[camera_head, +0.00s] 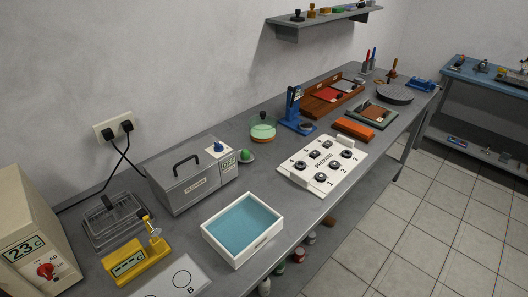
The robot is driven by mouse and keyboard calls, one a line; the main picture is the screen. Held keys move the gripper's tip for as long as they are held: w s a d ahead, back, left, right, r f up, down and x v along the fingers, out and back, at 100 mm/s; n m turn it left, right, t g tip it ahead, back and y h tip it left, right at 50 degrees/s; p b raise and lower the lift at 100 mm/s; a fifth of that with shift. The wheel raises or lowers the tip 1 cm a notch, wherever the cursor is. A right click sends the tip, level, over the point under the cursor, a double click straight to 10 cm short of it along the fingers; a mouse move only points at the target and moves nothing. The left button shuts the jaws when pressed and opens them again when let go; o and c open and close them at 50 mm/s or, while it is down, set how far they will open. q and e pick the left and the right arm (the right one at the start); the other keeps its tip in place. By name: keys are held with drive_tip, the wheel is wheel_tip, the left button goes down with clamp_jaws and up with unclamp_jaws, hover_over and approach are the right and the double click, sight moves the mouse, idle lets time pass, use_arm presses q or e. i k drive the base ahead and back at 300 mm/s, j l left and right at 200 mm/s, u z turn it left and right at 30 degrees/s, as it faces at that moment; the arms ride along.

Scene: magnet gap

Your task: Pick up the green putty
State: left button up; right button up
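A small green lump (245,154), which looks like the green putty, sits on a small grey dish or base on the bench. It is just right of the grey box with a black handle (190,181). A pale green round dish (263,131) with a dark knob and an orange-brown lower edge stands a little behind it. It is too small to tell whether the lump is soft putty. Neither of my grippers shows in this view.
The long grey bench (260,183) runs along the wall. A white blue-floored tray (243,228) and a white numbered panel with black knobs (322,163) stand near its front edge. A blue stand (294,108) is behind. Bare bench lies between the lump and the panel.

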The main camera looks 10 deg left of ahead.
sight(245, 154)
drive_tip(key=u, duration=0.45)
drive_tip(key=i+l+u, duration=0.25)
drive_tip(key=l, duration=0.15)
drive_tip(key=l+u, duration=0.25)
drive_tip(key=l, duration=0.15)
drive_tip(key=i+l+u, duration=0.25)
drive_tip(key=l, duration=0.2)
drive_tip(key=l+u, duration=0.25)
drive_tip(key=l, duration=0.2)
